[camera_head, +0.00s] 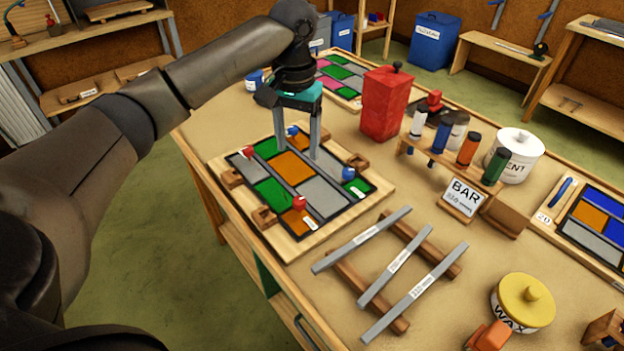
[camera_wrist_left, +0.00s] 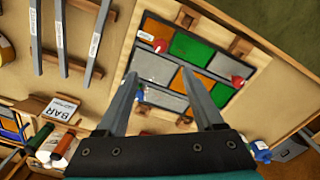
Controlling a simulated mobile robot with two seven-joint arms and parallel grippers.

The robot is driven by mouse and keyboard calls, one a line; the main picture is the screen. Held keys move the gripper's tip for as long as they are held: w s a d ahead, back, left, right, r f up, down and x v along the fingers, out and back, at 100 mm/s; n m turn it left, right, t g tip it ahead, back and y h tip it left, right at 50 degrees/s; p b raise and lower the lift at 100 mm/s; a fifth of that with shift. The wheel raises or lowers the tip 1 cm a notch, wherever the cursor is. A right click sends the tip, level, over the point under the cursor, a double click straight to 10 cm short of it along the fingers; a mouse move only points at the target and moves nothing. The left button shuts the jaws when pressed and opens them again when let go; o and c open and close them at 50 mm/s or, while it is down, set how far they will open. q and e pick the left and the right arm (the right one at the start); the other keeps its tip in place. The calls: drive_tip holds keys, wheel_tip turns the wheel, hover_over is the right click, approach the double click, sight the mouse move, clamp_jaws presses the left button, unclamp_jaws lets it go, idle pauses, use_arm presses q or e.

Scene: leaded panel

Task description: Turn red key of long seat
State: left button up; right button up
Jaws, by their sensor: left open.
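The leaded panel (camera_head: 270,196) lies on a wooden board, with green, orange and grey panes in dark strips. One red key (camera_head: 299,203) is on the near side, beside a white label. Another red key (camera_head: 248,152) is at the panel's far left. Both show in the left wrist view, one red key (camera_wrist_left: 160,46) near the top and one red key (camera_wrist_left: 237,82) at the right. I cannot tell which belongs to the long seat. My left gripper (camera_head: 297,145) is open, pointing down above the panel's far part, apart from both red keys. My right gripper is out of view.
Blue keys (camera_head: 348,174) (camera_head: 292,131) are also on the panel. Wooden blocks (camera_head: 265,217) sit around its edges. Grey bars (camera_head: 398,276) on wooden strips lie nearby. A red canister (camera_head: 386,103) and a bottle rack (camera_head: 450,165) stand to the right.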

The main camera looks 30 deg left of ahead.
use_arm(q)
drive_tip(key=b, duration=0.1)
hover_over(299, 199)
wheel_tip(299, 199, down, 5)
wheel_tip(299, 199, down, 10)
drive_tip(key=shift+f+b, duration=0.1)
drive_tip(key=shift+b, duration=0.9)
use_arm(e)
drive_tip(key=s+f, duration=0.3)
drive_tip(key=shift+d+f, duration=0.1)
use_arm(q)
clamp_jaws()
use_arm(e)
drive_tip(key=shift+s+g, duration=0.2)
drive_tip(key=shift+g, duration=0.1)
